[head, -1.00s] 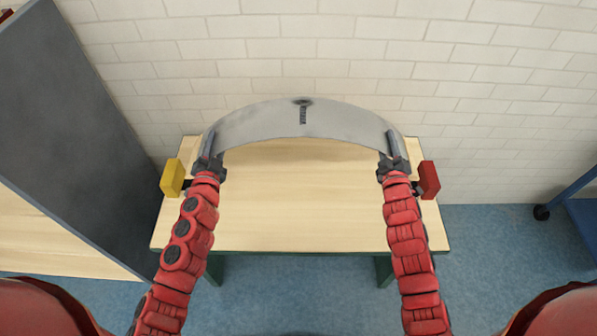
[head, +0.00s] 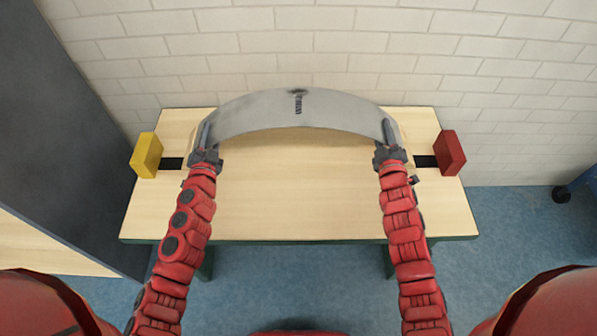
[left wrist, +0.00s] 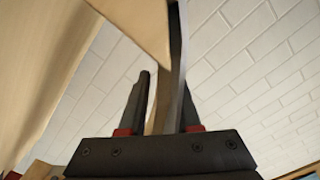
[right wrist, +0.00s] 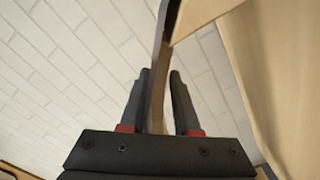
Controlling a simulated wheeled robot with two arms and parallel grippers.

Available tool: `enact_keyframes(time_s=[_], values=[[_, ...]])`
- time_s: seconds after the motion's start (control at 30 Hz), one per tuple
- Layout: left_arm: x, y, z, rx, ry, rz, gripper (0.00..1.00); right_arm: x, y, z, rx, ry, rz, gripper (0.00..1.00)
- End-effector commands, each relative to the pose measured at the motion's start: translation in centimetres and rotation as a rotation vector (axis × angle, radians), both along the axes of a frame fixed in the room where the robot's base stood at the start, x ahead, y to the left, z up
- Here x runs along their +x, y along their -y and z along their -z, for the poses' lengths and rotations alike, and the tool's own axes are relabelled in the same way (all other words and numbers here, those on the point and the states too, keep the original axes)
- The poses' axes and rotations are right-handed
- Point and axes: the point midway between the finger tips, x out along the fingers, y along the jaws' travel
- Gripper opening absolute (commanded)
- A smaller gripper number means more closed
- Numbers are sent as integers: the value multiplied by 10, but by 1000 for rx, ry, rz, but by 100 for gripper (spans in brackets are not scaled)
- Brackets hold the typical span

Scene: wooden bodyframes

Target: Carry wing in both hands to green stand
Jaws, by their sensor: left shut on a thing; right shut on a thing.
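The wing (head: 298,110) is a curved grey panel with a small dark mark at its middle. It arches between my two grippers over the far part of a light wooden table top with green legs, the stand (head: 290,200). My left gripper (head: 206,145) is shut on the wing's left end, and the panel edge shows between the fingers in the left wrist view (left wrist: 165,105). My right gripper (head: 387,145) is shut on its right end, also seen in the right wrist view (right wrist: 157,105). I cannot tell the gap between wing and table top.
A yellow block (head: 146,155) and a red block (head: 450,153) sit at the table's left and right sides beside dark strips. A dark grey panel (head: 75,150) stands at the left. A white brick wall (head: 300,45) is close behind.

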Motion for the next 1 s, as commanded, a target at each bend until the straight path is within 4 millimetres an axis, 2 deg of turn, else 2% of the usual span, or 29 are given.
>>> enact_keyframes(time_s=[0.07,0.67,1.0], values=[[0,0,8,-1,3,1,0,0,0,8,1,3,-1,0],[0,0,11,-1,3,1,0,0,0,11,1,3,-1,0],[0,0,31,-1,3,1,0,0,0,31,1,3,-1,0]])
